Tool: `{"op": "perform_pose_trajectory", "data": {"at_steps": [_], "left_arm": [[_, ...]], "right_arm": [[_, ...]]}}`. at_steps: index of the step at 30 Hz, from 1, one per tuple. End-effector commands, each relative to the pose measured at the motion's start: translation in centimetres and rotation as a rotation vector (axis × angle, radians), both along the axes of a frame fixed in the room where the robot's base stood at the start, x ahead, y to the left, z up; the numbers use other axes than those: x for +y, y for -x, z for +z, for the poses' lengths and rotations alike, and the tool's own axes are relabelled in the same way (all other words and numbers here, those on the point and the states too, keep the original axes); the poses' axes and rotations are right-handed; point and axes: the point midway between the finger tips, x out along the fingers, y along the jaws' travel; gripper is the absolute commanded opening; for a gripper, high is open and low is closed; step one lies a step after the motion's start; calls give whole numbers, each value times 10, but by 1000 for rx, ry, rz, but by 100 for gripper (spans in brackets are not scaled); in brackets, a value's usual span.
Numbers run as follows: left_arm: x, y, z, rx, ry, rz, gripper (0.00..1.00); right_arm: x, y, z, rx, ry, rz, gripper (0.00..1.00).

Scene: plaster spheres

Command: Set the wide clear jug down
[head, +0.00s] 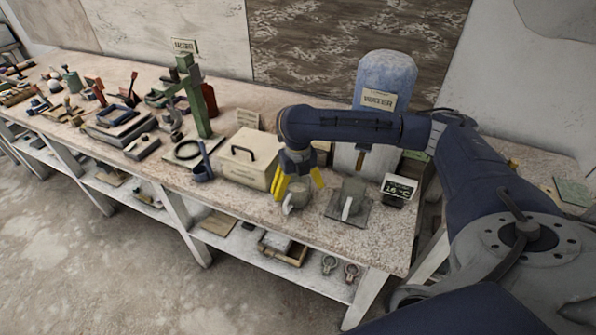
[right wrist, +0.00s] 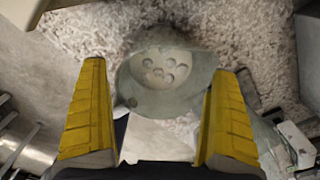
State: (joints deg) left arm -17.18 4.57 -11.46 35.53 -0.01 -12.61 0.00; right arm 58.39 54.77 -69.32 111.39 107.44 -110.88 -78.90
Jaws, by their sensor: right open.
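A clear, greyish-green jug (head: 298,199) stands on the speckled bench top near its front edge, with its handle toward the front left. My right gripper (head: 298,184) points down at it, open, with one yellow finger on either side. In the right wrist view the jug (right wrist: 160,82) shows from above between and just beyond the open fingertips (right wrist: 160,65), with several round marks at its bottom. I cannot tell whether a finger touches it. A second greyish jug (head: 354,190) with a pale handle stands on a dark square mat (head: 337,212). My left gripper is out of view.
A cream box (head: 246,163) with a dark handle stands close left of the jug. A water dispenser (head: 385,82) stands behind, and a small display (head: 398,188) stands to the right. Tools crowd the bench's left side; the bench's front edge (head: 290,221) is close.

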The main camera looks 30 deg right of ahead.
Motion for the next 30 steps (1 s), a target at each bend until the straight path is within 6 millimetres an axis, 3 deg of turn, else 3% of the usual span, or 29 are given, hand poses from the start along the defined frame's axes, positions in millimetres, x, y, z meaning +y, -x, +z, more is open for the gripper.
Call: {"op": "perform_pose_trajectory", "data": {"at_steps": [30], "left_arm": [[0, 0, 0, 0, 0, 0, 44]], "right_arm": [[-2, 0, 153, -3, 1, 1, 96]]}}
